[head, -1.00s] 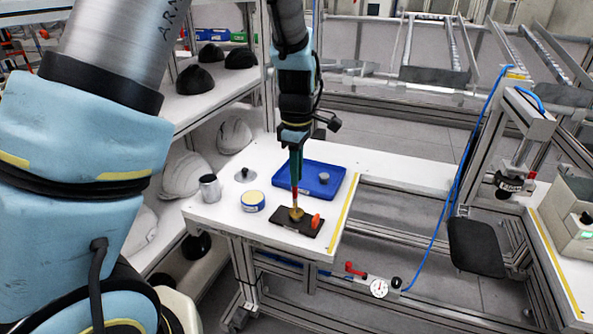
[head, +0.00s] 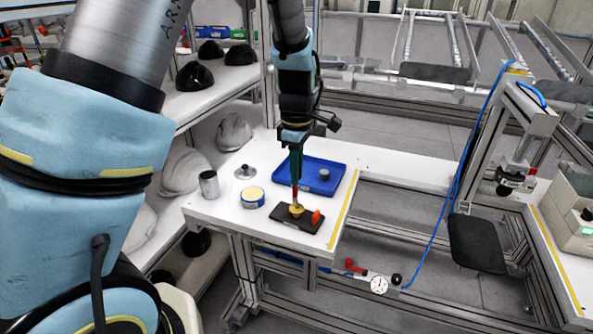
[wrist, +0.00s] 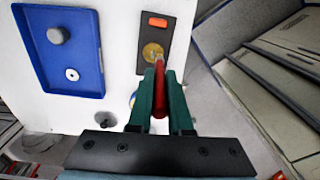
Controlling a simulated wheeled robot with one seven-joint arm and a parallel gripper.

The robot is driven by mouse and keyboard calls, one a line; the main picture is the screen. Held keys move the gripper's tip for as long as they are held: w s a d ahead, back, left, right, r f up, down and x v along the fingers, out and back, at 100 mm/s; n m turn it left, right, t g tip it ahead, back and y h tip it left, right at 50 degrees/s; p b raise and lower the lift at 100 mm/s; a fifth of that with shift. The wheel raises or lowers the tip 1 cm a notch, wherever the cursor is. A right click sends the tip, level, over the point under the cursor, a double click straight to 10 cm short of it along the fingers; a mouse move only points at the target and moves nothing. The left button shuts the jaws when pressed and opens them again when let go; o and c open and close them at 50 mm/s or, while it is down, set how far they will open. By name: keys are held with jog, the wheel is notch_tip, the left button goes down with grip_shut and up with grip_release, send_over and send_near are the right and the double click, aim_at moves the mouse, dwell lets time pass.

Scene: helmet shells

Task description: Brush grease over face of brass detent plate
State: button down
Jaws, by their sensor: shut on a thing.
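My gripper (head: 296,168) points down over the white table, and its green fingers are shut on a red-handled brush (wrist: 160,92). The brush also shows in the head view (head: 295,194), its lower end at the brass detent plate (head: 297,210). The brass plate is a small round gold disc on a dark base (head: 283,222); in the wrist view the disc (wrist: 152,51) lies just beyond the brush tip. The brush tip overlaps the disc, but I cannot tell how firmly it touches. An orange block (head: 316,217) sits on the dark base beside the disc.
A yellow-topped tin (head: 252,198), a grey metal cup (head: 209,184) and a small metal part (head: 245,172) stand left of the base. A blue tray (head: 332,171) holding small round parts lies behind it. Shelves with helmet shells (head: 184,172) stand at the left.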

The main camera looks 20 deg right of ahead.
jog(key=shift+f+b, duration=0.45)
jog(key=shift+f, duration=0.55)
jog(key=shift+s+d+r+p, duration=0.15)
jog(key=shift+d+p, duration=0.15)
jog(key=shift+p, duration=0.1)
jog(key=shift+d, duration=0.2)
jog(key=shift+d+p, duration=0.25)
jog(key=shift+p, duration=0.05)
jog(key=shift+w+d, duration=0.2)
jog(key=shift+d, duration=0.05)
jog(key=shift+w+d+p, duration=0.15)
jog(key=shift+w+p, duration=0.25)
jog(key=shift+p, duration=0.1)
jog(key=shift+w, duration=0.3)
jog(key=shift+w+a+p, duration=0.3)
jog(key=shift+a, duration=0.1)
